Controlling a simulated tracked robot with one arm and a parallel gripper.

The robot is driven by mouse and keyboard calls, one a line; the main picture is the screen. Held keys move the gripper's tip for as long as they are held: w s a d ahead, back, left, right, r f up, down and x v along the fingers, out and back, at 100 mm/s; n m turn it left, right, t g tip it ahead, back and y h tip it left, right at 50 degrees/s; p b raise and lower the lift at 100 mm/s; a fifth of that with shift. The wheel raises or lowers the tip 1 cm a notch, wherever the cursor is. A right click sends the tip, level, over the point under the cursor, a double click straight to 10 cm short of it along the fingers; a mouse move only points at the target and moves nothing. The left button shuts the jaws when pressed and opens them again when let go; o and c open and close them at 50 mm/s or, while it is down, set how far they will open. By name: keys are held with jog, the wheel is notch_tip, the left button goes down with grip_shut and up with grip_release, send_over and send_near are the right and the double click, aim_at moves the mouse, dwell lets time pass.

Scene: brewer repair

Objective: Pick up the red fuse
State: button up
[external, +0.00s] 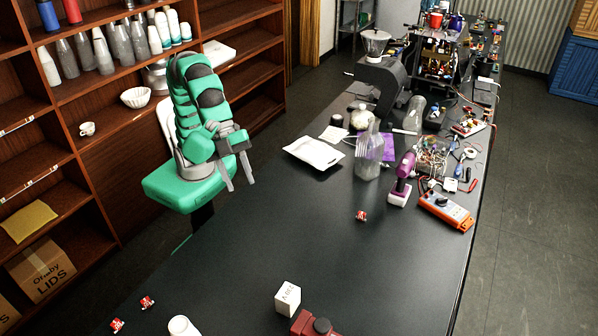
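A small red piece with white marks (361,215) lies alone on the table, right of my gripper. Two similar red pieces, one upper (147,302) and one lower (117,325), lie near the bottom left of the picture. They are too small to tell which is the red fuse.
A white box (287,298) and a red tool (315,324) are nearer. The table's middle is mostly clear. Shelves (110,100) stand behind my arm.

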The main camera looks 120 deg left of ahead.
jog(key=s+d+f+m+g+y, duration=0.1)
jog(key=s+d+f+m+g, duration=0.2)
jog(key=d+f, duration=0.4)
jog(key=s+d+f+m+g, duration=0.1)
jog(key=s+d+f+m, duration=0.1)
jog(key=s+d+f, duration=0.55)
jog(key=m+g+y, duration=0.2)
jog(key=m, duration=0.3)
send_over(147, 299)
notch_tip(147, 299, down, 9)
jog(key=f, duration=0.7)
jog(key=shift+s+a+f, duration=0.1)
jog(key=shift+s, duration=0.1)
jog(key=shift+w+f+p, duration=0.15)
jog(key=shift+f+p, duration=0.25)
jog(key=shift+f, duration=2.7)
grip_shut()
